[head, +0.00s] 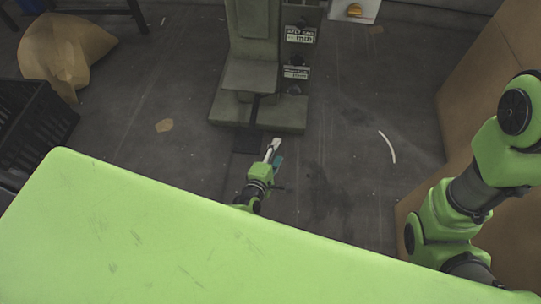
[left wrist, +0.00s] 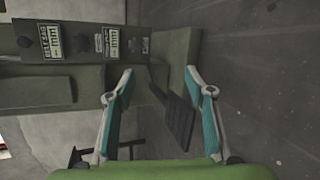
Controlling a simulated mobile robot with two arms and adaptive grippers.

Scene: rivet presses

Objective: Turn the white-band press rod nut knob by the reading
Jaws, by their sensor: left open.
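A grey-green press (head: 255,60) stands on the floor ahead, cut off by the top edge. Its right side carries black-and-white reading plates (head: 300,35) and small dark knobs (head: 295,87). The left wrist view shows the plates (left wrist: 54,38) and a dark knob (left wrist: 25,42) sideways. I cannot tell which knob is the rod nut knob, nor see a white band or a clear reading. My left gripper (head: 274,152) is open and empty in front of the press base, apart from the knobs. Its teal-padded fingers spread in the left wrist view (left wrist: 159,72). My right gripper is out of view.
A black pedal plate (left wrist: 176,112) lies in front of the press base. A black crate (head: 35,120) and a brown sack (head: 65,50) are at the left, with brown panels (head: 490,75) at the right. Open floor (head: 350,110) lies between press and panels.

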